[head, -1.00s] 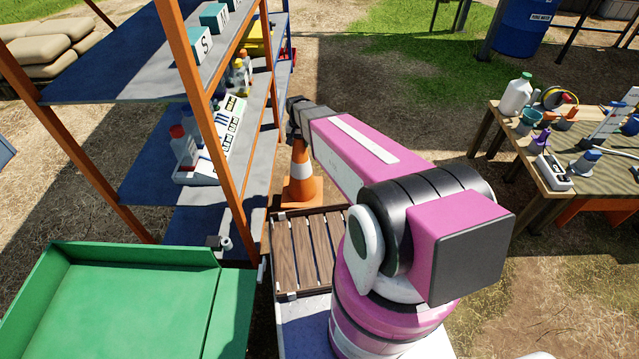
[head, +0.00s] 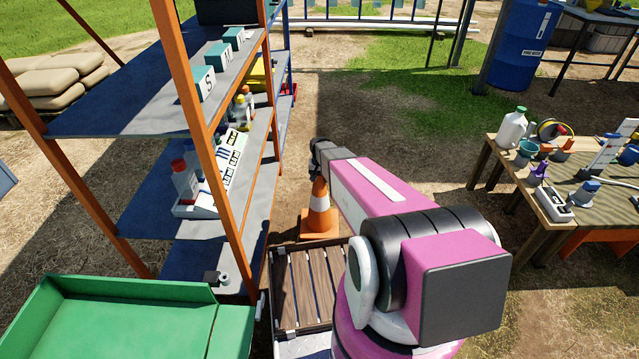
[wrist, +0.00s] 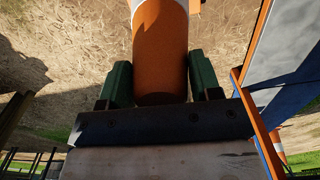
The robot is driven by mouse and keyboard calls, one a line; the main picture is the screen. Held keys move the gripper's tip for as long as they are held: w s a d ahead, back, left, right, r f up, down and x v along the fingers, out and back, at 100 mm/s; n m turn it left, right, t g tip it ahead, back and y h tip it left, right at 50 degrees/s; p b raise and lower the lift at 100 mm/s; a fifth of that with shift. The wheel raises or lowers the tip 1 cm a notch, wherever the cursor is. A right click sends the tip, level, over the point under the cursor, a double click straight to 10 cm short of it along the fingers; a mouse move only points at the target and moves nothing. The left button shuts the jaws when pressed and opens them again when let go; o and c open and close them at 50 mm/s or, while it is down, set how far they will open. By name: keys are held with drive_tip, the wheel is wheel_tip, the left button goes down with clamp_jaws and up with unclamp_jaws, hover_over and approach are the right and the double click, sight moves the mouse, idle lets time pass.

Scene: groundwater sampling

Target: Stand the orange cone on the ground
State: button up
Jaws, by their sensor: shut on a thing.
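The orange cone (head: 320,221) with a white band looks upright beyond the slatted wooden platform, beside the shelf. Whether its square base touches the ground or hangs just above it, I cannot tell. My gripper (head: 318,172) is at the cone's top, at the end of my pink arm. In the wrist view, the two green fingers of my gripper (wrist: 160,78) are shut on the cone (wrist: 160,45), one on each side.
The shelf (head: 262,170) with orange posts stands close on the left. The slatted platform (head: 308,290) lies in front of the cone. A wooden table (head: 590,225) with bottles and tools is at right. Bare ground (head: 410,130) between shelf and table is free.

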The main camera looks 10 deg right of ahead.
drive_tip(key=shift+f, duration=1.5)
drive_tip(key=o, duration=0.9)
drive_tip(key=shift+o, duration=0.2)
wheel_tip(320, 180, up, 12)
drive_tip(key=shift+f, duration=0.15)
drive_tip(key=shift+s+r, duration=0.15)
drive_tip(key=shift+r, duration=0.1)
drive_tip(key=s+r+n, duration=0.1)
drive_tip(key=s+r, duration=0.4)
drive_tip(key=s, duration=0.7)
drive_tip(key=s+r+n, duration=0.2)
drive_tip(key=s+r, duration=0.4)
drive_tip(key=s, duration=0.6)
